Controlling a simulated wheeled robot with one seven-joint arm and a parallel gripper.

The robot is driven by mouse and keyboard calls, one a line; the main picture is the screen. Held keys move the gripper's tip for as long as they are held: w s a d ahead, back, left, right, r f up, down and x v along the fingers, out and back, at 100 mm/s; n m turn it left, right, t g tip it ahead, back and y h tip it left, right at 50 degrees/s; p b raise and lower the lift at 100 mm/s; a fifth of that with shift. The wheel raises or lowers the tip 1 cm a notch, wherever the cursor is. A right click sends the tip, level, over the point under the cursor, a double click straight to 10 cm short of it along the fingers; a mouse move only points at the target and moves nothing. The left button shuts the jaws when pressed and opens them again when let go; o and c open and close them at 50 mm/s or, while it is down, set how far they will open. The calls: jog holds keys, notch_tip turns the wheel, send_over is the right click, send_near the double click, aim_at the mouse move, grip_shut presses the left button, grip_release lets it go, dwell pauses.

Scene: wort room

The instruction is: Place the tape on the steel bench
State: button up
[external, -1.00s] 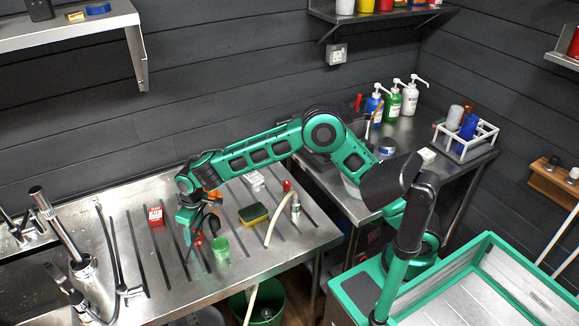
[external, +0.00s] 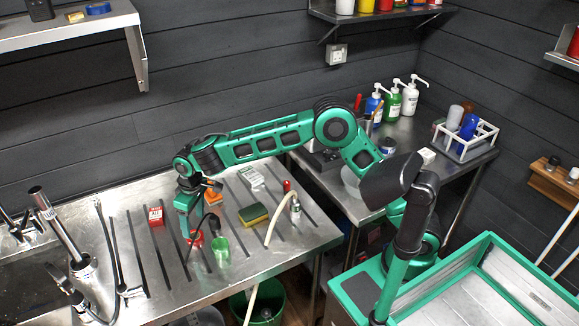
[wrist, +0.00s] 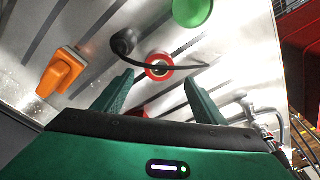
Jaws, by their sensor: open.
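In the external view the red tape (external: 194,238) is partly hidden behind my gripper. My gripper (external: 189,230) points down close above it, fingers apart. In the wrist view the fingertips of my gripper (wrist: 157,82) are open and empty, with the tape just ahead between them. A thin black curved handle crosses the ring's edge in that view. A separate steel bench (external: 412,135) stands at the back right.
A green cup (external: 221,248) and a black round-headed tool (wrist: 125,42) are close to the tape. An orange item (external: 212,196), sponge (external: 253,215), red box (external: 156,216) and pale hose (external: 275,222) are also on the drainboard. Pump bottles (external: 392,103) and a white rack (external: 466,140) occupy the bench.

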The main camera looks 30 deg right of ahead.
aim_at(194, 239)
jog(key=shift+o, duration=0.5)
jog(key=shift+s+d+r, duration=0.15)
jog(key=shift+r, duration=1.25)
jog(key=shift+s+d+r, duration=0.1)
jog(key=shift+d+r, duration=0.05)
jog(key=shift+r, duration=1.2)
jog(key=f+n+y, duration=0.1)
jog(key=f+n, duration=0.1)
jog(key=f, duration=0.2)
jog(key=w+f+n+y, duration=0.1)
jog(key=f+n, duration=0.1)
jog(key=f, duration=0.2)
jog(key=f+n+y, duration=0.1)
jog(key=f+n, duration=0.1)
jog(key=f, duration=0.2)
jog(key=shift+w+a+f, duration=0.1)
jog(key=shift+w+a, duration=0.05)
jog(key=shift+a, duration=0.1)
jog(key=c, duration=1.2)
